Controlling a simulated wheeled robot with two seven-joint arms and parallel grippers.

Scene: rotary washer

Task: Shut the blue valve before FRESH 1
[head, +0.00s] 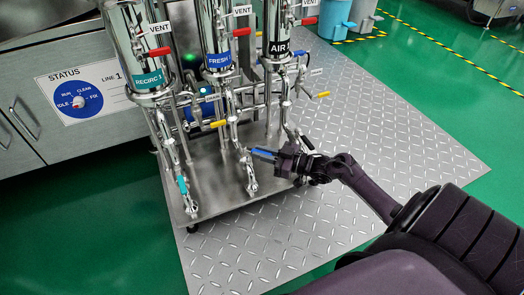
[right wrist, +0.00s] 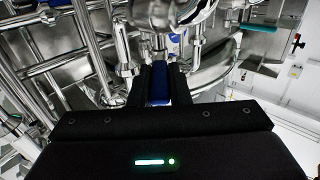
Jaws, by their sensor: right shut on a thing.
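The FRESH 1 housing (head: 218,62) is the middle steel cylinder, with a blue label. Below it a steel pipe runs down to the skid. The blue valve handle (head: 263,152) sits low on this pipe and points out to the right in the head view. My right gripper (head: 276,156) is shut on this handle from the right. In the right wrist view the blue handle (right wrist: 158,84) lies between the two dark fingers (right wrist: 158,78), with the steel valve body just beyond. The fingers hide part of the handle. My left gripper is not in view.
The RECIRC 1 housing (head: 149,78) and the AIR housing (head: 278,48) stand either side. A yellow handle (head: 218,124), a teal handle (head: 182,185) and red VENT handles (head: 160,51) are close by. The tread-plate floor (head: 385,135) is clear. A status panel (head: 85,92) is at left.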

